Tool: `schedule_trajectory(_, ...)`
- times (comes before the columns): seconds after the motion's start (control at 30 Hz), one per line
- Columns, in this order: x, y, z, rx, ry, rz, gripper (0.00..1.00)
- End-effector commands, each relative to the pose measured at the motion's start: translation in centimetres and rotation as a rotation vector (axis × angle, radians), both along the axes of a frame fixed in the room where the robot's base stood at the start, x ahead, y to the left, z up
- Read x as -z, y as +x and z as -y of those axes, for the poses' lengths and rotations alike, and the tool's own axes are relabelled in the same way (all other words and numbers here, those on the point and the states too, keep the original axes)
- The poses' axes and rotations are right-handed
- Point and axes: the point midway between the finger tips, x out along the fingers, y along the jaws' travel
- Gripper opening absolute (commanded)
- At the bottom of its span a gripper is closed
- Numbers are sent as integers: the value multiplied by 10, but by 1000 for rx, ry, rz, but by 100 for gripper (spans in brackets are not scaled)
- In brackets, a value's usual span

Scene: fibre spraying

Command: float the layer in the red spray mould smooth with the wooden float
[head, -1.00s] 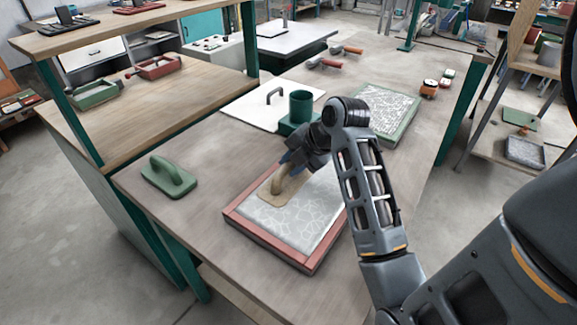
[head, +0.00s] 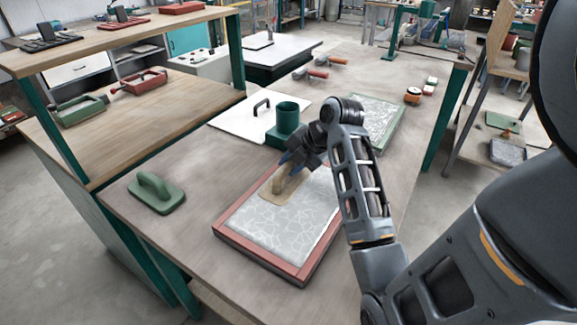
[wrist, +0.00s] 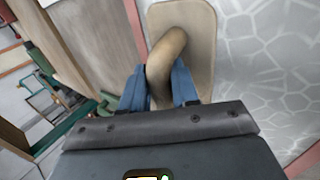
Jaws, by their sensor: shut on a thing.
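The red spray mould (head: 255,254) lies on the workbench, holding a pale grey layer (head: 285,222) marked with a net of white lines. The wooden float (head: 283,195) is a tan board with a rounded handle, over the far left part of the layer. My gripper (head: 290,165) is shut on the float's handle. In the wrist view its blue fingers (wrist: 160,88) stand on both sides of the handle, and the float board (wrist: 190,22) lies flat near the mould's red rim (wrist: 137,25). I cannot tell whether the board touches the layer.
A green float (head: 156,192) lies left of the mould. Behind are a green cup-like holder (head: 287,117), a white board with a handle (head: 232,120) and a green mould (head: 391,130). Red-handled tools (head: 310,74) lie farther back. The bench between green float and mould is clear.

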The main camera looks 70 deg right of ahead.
Motion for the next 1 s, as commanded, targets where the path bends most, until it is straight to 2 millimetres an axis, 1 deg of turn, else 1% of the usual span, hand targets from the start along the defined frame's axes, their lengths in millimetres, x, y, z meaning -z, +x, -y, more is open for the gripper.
schedule_trajectory(0.2,1,-4,14,2,1,0,0)
schedule_trajectory(0.5,0,-4,14,1,1,-1,0)
schedule_trajectory(0.57,-4,-4,14,0,0,-1,0)
schedule_trajectory(1.0,-44,-3,14,1,-1,2,0)
